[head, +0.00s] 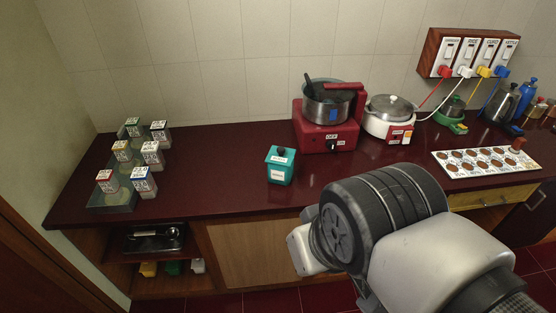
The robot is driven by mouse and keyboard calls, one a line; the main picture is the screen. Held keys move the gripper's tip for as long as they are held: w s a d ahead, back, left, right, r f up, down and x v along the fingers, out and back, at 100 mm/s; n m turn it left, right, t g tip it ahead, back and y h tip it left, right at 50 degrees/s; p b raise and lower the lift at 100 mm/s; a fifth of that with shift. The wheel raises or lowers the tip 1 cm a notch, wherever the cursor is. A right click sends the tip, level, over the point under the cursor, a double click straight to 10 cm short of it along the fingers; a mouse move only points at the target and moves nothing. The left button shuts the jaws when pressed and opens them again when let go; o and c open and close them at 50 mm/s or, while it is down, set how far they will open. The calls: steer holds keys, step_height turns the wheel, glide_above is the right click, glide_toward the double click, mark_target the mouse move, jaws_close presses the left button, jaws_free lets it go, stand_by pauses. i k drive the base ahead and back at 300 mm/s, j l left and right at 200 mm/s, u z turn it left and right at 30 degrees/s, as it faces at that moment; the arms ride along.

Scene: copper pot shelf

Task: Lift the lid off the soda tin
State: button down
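A small teal tin (280,172) stands upright near the front of the dark red counter, left of the red cooker. It has a white label too small to read for certain; it is the only tin of this kind in view. Its teal lid (281,155) with a black knob sits on top. My arm fills the lower right of the head view, in front of the counter and right of the tin, apart from it. I see no fingertips of my gripper, so its opening is hidden.
Right of the tin are a red cooker (314,137) with a steel pot, a white rice cooker (376,126) and a white tray (470,169) of round brown pieces. Several labelled jars (142,182) stand at left. The counter (215,165) between jars and tin is clear.

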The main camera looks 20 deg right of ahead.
mark_target(280, 155)
steer(key=i+l+u, duration=0.45)
steer(key=i+l, duration=0.15)
steer(key=l, duration=0.2)
steer(key=i+l+u, duration=0.25)
steer(key=l, duration=0.2)
